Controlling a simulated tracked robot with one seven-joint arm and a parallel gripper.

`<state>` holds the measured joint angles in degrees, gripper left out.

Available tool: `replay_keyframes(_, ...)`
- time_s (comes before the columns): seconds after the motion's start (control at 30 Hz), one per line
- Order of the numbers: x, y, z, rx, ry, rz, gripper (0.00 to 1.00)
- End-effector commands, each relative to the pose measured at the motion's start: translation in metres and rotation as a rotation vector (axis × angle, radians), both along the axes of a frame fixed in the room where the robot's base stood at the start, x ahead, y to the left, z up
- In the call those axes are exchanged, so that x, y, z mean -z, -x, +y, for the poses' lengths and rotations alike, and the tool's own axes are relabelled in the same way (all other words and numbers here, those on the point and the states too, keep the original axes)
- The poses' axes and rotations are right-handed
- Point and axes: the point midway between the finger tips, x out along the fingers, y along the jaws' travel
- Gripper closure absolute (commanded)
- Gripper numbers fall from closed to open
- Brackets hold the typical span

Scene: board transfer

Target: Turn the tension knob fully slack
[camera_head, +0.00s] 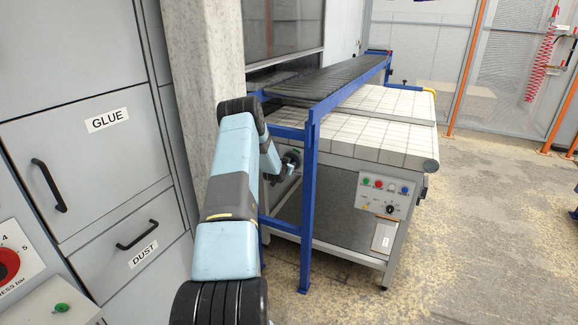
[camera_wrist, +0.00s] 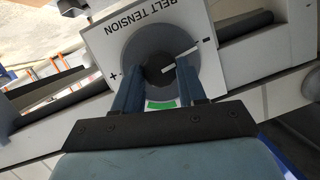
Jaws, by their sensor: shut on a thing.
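The tension knob (camera_wrist: 160,66) is a dark round knob on a grey disc, on a white plate (camera_wrist: 104,40) marked BELT TENSION. A plus sign is at the disc's left and a minus sign at its upper right. The knob's white pointer line slants up to the right, toward the minus sign. A green mark (camera_wrist: 162,104) shows below the knob. My gripper (camera_wrist: 157,68) is shut on the knob, one blue finger on each side. In the head view my gripper (camera_head: 290,163) is small beside the conveyor frame, and the knob cannot be made out there.
A blue frame post (camera_head: 309,200) stands just right of my arm. A belt table (camera_head: 370,125) with a button panel (camera_head: 386,195) is behind it. A concrete pillar (camera_head: 208,60) and grey cabinets (camera_head: 85,120) are at the left. The floor at the right is clear.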

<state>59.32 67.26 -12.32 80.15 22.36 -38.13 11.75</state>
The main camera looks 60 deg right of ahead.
Motion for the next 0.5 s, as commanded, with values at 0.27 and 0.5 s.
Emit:
replay_keyframes(0.27,0.0057,-0.003,0.0033,-0.004,-0.01,0.07,0.9)
replay_keyframes(0.5,0.0059,-0.0029,0.0034,-0.004,-0.01,0.08,0.9)
